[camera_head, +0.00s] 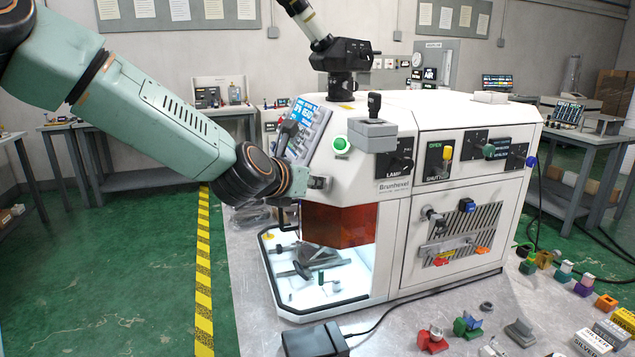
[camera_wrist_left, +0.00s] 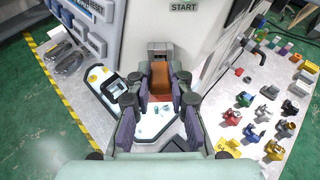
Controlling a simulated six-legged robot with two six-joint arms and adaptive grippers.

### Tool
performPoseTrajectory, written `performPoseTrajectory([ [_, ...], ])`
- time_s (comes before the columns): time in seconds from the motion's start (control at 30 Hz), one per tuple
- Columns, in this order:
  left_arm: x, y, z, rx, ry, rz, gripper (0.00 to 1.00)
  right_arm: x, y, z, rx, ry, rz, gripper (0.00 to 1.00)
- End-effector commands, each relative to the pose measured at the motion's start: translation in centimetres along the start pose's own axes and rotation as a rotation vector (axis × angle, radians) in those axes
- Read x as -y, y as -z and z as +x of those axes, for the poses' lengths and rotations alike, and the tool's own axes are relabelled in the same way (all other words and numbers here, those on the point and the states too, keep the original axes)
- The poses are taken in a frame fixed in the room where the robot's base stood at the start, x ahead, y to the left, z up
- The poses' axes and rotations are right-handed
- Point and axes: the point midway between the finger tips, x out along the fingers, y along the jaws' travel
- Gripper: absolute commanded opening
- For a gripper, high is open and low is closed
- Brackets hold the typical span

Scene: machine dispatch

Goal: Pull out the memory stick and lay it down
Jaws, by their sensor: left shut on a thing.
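My left gripper (camera_head: 297,183) is at the front corner of the white machine (camera_head: 400,215), just above the orange window (camera_head: 340,225). In the left wrist view its two fingers (camera_wrist_left: 160,84) are close together, shut on a small, dark thing that I take to be the memory stick (camera_wrist_left: 159,76). The stick is mostly hidden by the fingers. A grey block (camera_wrist_left: 160,48) on the machine's front lies right by the fingertips, and it also shows in the head view (camera_head: 319,183). I cannot tell whether the stick is still in it. My right gripper is not in view.
Below the window is a lit white tray (camera_head: 270,255) with tools. A black box (camera_head: 315,340) with a cable stands on the metal table in front. Several coloured fixtures lie at the right. A tilted screen panel (camera_head: 303,130) is just above the gripper.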

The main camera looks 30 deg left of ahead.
Motion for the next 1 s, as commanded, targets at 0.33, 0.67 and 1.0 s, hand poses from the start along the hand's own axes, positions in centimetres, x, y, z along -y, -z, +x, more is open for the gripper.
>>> performPoseTrajectory([
  [0.33, 0.1, 0.1, -1.3, -0.002, 0.001, -0.001, 0.0, 0.0, 0.0, -1.1, 0.0, 0.0, 0.0, 0.0],
  [0.67, 0.0, 0.1, -2.4, -0.001, 0.0, -0.003, 0.0, 0.0, 0.0, -2.1, 0.0, 0.0, 0.0, 0.0],
  [1.0, 0.0, 0.1, -3.5, 0.0, 0.0, -0.002, 0.0, 0.0, 0.0, -3.2, 0.0, 0.0, 0.0, 0.0],
])
